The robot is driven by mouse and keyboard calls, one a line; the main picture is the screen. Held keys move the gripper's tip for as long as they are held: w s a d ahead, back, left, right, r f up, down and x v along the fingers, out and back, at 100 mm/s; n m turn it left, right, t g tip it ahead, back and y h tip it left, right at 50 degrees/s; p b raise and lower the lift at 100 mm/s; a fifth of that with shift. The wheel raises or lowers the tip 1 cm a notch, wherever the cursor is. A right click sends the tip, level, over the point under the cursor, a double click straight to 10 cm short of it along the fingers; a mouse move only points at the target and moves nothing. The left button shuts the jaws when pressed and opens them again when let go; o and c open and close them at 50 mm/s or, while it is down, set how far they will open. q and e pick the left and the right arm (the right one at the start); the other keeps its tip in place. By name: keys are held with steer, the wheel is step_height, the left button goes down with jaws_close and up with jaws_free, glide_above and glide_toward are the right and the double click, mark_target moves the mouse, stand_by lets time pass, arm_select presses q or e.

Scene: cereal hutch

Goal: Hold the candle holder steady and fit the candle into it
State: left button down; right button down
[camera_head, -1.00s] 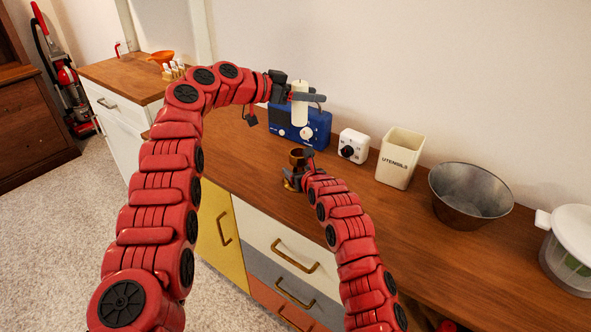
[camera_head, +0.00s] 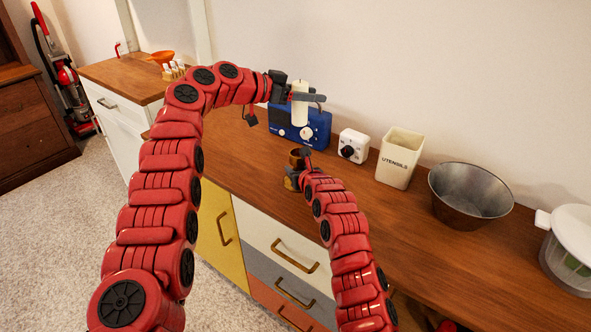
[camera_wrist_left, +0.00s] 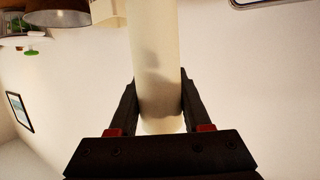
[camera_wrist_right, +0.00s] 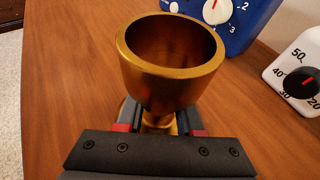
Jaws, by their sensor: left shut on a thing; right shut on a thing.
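The white candle (camera_head: 299,104) is upright in my left gripper (camera_head: 306,97), which is shut on it above the counter, in front of the blue radio. The candle also fills the middle of the left wrist view (camera_wrist_left: 155,60), between both fingers. The brass candle holder (camera_head: 296,160) stands on the counter below the candle. In the right wrist view the holder's cup (camera_wrist_right: 170,75) is open at the top and empty. My right gripper (camera_wrist_right: 160,122) is shut on the holder's stem below the cup. The candle is apart from the cup, higher up.
The blue radio (camera_head: 318,130) stands close behind the candle and holder. A white timer (camera_head: 353,146), a utensils box (camera_head: 399,158), a metal bowl (camera_head: 470,192) and a white-lidded container (camera_head: 572,250) stand to the right. Bare wooden counter (camera_head: 245,150) lies left of the holder.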

arm_select(q)
steer(key=shift+f, duration=0.1)
stand_by(0.5)
step_height(320, 180, down, 10)
steer(key=shift+f, duration=0.15)
stand_by(1.1)
stand_by(0.5)
steer(key=shift+c, duration=1.4)
jaws_free()
steer(key=shift+a, duration=0.1)
steer(key=v, duration=1.2)
steer(key=shift+f, duration=0.15)
